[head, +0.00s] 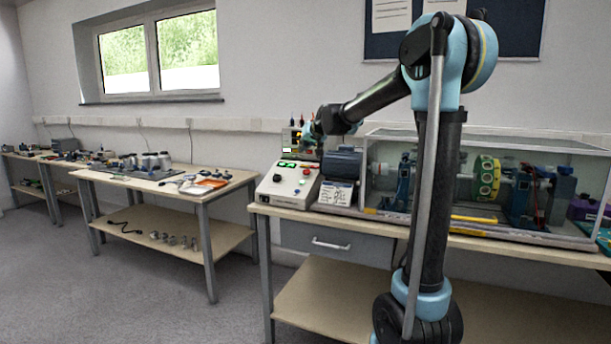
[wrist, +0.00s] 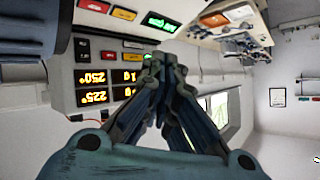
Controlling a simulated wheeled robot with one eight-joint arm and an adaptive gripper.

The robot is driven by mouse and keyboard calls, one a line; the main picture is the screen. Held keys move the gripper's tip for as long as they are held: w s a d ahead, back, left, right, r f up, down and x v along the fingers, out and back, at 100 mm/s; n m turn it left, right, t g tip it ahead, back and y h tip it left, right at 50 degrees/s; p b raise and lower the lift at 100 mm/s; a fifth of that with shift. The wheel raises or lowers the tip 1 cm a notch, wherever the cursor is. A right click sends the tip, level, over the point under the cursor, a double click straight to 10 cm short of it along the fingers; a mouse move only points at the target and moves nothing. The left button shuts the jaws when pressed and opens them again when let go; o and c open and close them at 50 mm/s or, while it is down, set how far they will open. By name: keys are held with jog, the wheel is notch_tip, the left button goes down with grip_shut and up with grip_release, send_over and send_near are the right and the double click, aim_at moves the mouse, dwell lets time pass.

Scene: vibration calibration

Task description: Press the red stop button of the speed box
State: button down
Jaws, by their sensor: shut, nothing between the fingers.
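The speed box (head: 287,187) is a white box with a sloped front on the left end of the near bench in the head view. It has a green-lit display (head: 288,164), a dark knob (head: 277,178) and a small red button (head: 306,171) at its upper right. My gripper (head: 311,143) is above and behind the box's sloped face, apart from the red button. In the wrist view my gripper (wrist: 157,65) is shut and empty, its fingertips together. I cannot make out the stop button for certain in the wrist view.
A panel with amber number displays (wrist: 109,86) is close to the fingers in the wrist view. A blue motor (head: 341,163) stands right of the box, beside a clear enclosure (head: 480,140) around a rotor rig. A second bench (head: 170,183) with tools stands left.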

aim_at(307, 172)
jog(key=shift+d+f, duration=0.1)
jog(key=shift+w+d+f, duration=0.2)
jog(key=shift+w+f, duration=0.4)
jog(key=shift+f, duration=0.7)
jog(key=shift+w+d+f, duration=0.2)
jog(key=shift+w+f, duration=0.35)
jog(key=shift+f, duration=0.7)
jog(key=shift+w+d+f, duration=0.2)
jog(key=shift+w+f, duration=0.4)
jog(key=shift+f, duration=0.7)
jog(key=shift+w+d+f, duration=0.15)
jog(key=shift+w+f, duration=0.05)
jog(key=shift+f, duration=0.45)
jog(key=shift+s+r, duration=0.35)
jog(key=shift+r, duration=0.45)
jog(key=shift+s+a+r, duration=0.15)
jog(key=shift+s+r, duration=0.2)
jog(key=shift+r, duration=0.35)
jog(key=shift+s+a+r, duration=0.2)
jog(key=shift+s+r, duration=0.1)
jog(key=shift+r, duration=0.45)
jog(key=shift+s+a+r, duration=0.15)
jog(key=shift+s+r, duration=0.2)
jog(key=shift+r, duration=0.35)
